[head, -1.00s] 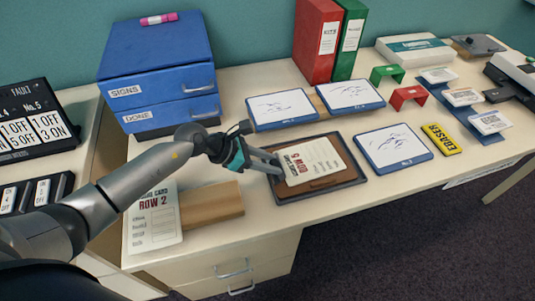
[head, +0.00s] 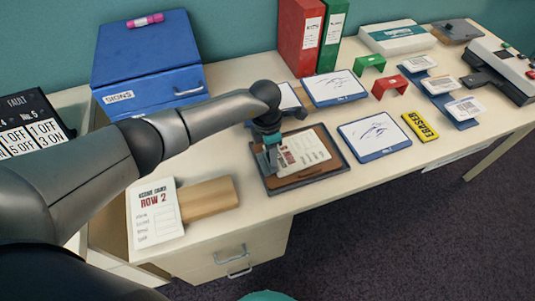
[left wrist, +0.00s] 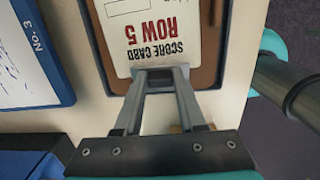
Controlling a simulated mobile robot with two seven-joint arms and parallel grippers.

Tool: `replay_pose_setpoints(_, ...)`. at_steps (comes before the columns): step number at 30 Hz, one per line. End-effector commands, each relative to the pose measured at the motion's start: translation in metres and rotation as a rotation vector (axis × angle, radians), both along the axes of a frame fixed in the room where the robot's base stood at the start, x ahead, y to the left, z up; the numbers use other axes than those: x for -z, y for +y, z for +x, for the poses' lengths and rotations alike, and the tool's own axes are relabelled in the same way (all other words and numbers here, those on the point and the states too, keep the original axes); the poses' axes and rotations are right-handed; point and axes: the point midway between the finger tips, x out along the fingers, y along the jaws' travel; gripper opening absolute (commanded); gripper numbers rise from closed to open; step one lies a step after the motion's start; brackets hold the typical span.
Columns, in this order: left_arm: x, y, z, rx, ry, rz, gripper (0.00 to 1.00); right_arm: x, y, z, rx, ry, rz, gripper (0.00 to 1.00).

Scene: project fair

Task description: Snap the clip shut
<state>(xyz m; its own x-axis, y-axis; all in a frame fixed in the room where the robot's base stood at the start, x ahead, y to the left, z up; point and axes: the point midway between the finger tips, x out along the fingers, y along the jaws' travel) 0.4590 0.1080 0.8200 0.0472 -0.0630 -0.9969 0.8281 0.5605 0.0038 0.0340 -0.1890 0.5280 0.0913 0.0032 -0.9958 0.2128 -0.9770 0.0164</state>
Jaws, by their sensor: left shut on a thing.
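A score card (head: 305,150) lies on a brown board in a dark rimmed tray (head: 272,190) on the table. In the left wrist view the card (left wrist: 160,25) reads ROW 5 and appears upside down, with brown board (left wrist: 210,60) beside it. My left gripper (head: 270,162) points down at the left end of the board. In the left wrist view its fingertips (left wrist: 165,76) meet at the card's heading edge, around a small grey part that looks like the clip. The fingers hide most of the clip, and I cannot tell how far it is closed. My right gripper is not in view.
The table's front edge is close.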

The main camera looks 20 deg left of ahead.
Motion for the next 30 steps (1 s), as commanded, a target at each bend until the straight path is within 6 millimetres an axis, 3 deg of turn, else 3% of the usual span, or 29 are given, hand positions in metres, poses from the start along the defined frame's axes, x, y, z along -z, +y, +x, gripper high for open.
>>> replay_pose_setpoints(3, 0.005, -0.003, 0.003, 0.001, 0.044, 0.067, 0.00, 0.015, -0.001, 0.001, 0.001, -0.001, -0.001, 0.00)
replay_pose_setpoints(10, 0.007, -0.006, 0.004, -0.002, 0.103, 0.150, 0.00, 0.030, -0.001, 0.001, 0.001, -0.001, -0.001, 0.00)
replay_pose_setpoints(29, 0.007, -0.007, 0.002, 0.001, 0.135, 0.187, 0.00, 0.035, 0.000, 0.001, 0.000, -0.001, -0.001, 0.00)
replay_pose_setpoints(30, 0.007, -0.007, 0.002, 0.001, 0.135, 0.187, 0.41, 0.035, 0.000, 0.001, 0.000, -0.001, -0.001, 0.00)
